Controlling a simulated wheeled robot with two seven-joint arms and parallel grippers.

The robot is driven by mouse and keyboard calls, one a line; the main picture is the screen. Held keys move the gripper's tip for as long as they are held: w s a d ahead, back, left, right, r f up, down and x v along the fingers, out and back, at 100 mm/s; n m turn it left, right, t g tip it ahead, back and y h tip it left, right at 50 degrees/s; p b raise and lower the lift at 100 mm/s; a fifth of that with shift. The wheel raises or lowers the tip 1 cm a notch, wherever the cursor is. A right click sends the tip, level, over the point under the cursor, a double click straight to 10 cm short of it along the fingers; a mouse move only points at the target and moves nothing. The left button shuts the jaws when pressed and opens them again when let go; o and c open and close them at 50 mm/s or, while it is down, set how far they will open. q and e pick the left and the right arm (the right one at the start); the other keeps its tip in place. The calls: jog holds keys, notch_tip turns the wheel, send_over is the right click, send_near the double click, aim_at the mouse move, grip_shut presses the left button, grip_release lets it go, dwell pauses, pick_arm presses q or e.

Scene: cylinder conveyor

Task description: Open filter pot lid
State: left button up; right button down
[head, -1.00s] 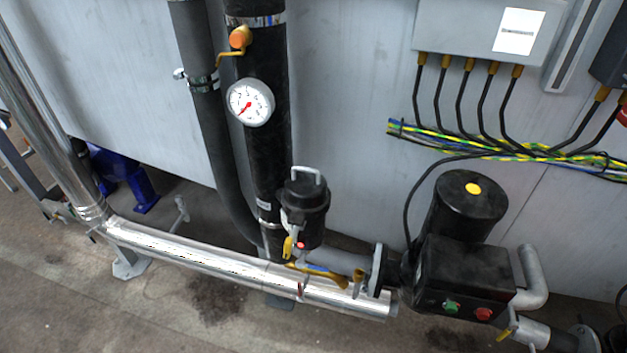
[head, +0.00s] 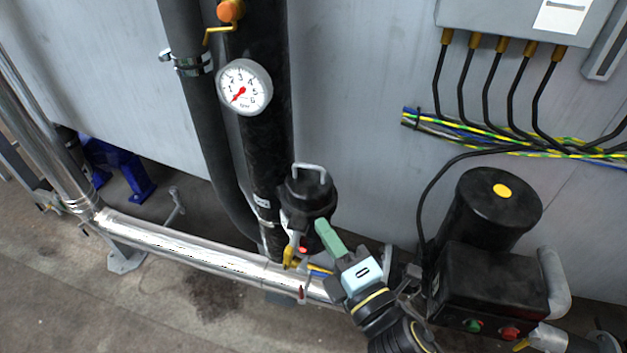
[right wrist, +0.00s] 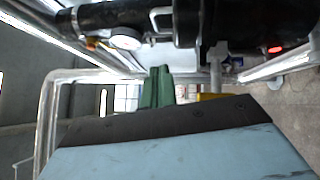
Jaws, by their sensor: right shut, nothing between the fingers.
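The filter pot (head: 309,205) is a black cylinder on the front of the thick black vertical pipe in the head view. Its black lid (head: 309,184) is on top and carries a light grey bar handle (head: 310,167). My right gripper (head: 325,233), with green fingers, is just below and right of the pot, with its tips near the pot's lower side; I cannot tell whether they touch. It is shut and empty. Its green fingers (right wrist: 158,88) also show close together in the right wrist view. My left gripper is not in view.
A round pressure gauge (head: 244,87) and an orange valve (head: 230,11) sit above the pot. A silver pipe (head: 190,248) runs below. A black motor with a control box (head: 487,287) stands at right, under bundled cables (head: 520,140).

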aim_at(314, 194)
jog(key=x, duration=0.7)
jog(key=w, duration=0.2)
jog(key=w+d, duration=0.1)
jog(key=shift+r+p, duration=0.3)
jog(key=shift+p, duration=0.05)
jog(key=shift+w+d+r, duration=0.1)
jog(key=shift+w+d, duration=0.05)
jog(key=shift+w, duration=0.25)
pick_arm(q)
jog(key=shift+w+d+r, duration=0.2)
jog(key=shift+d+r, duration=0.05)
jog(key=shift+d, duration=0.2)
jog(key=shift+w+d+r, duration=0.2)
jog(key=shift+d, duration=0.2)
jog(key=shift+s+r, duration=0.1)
